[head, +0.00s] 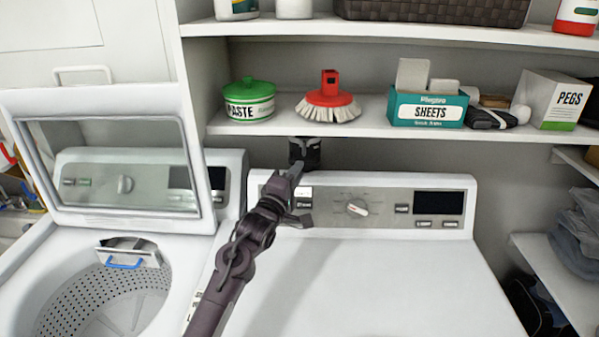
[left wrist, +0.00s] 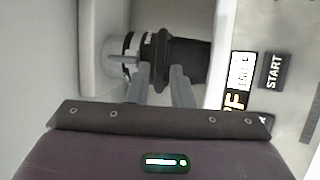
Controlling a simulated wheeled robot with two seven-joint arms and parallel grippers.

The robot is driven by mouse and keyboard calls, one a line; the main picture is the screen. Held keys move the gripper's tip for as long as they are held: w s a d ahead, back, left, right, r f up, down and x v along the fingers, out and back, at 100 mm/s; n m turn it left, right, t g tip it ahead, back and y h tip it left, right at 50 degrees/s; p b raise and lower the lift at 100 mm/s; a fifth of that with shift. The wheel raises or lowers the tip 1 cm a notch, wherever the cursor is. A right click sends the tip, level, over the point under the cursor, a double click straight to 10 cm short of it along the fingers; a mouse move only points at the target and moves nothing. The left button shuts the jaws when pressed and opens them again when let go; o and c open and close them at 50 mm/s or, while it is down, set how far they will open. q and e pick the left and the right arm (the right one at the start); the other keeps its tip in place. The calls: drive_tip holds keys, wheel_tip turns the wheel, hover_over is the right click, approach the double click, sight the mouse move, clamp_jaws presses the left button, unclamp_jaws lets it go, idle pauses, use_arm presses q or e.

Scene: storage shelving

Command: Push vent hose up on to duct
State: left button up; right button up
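The black vent hose (head: 304,150) stands behind the right machine's console, under the lower shelf. In the left wrist view the dark hose (left wrist: 189,60) has a wider black collar (left wrist: 163,48), with a pale duct end (left wrist: 129,45) on its left side. Whether the hose sits over the duct I cannot tell. My left gripper (head: 298,190) is at the console, just in front of and below the hose. In the wrist view its fingers (left wrist: 162,82) are apart, one to each side of the collar; contact is not clear. My right gripper is out of view.
The right machine's console (head: 375,205) lies close below the left gripper. The lower shelf (head: 365,128) above the hose bears a green tub (head: 249,101), a red brush (head: 328,97) and a sheets box (head: 428,108). An open-lidded washer (head: 190,255) stands left. The right machine's top is mostly clear.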

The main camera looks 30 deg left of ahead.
use_arm(q)
drive_tip(key=shift+s+d+f+b, duration=0.15)
drive_tip(key=shift+s+b, duration=0.1)
drive_tip(key=shift+s, duration=0.7)
drive_tip(key=shift+s+a+f+b, duration=0.1)
drive_tip(key=shift+s+b, duration=0.1)
drive_tip(key=shift+s, duration=0.7)
drive_tip(key=shift+s+d+f+b, duration=0.15)
drive_tip(key=shift+s+b, duration=0.1)
drive_tip(key=shift+s, duration=0.7)
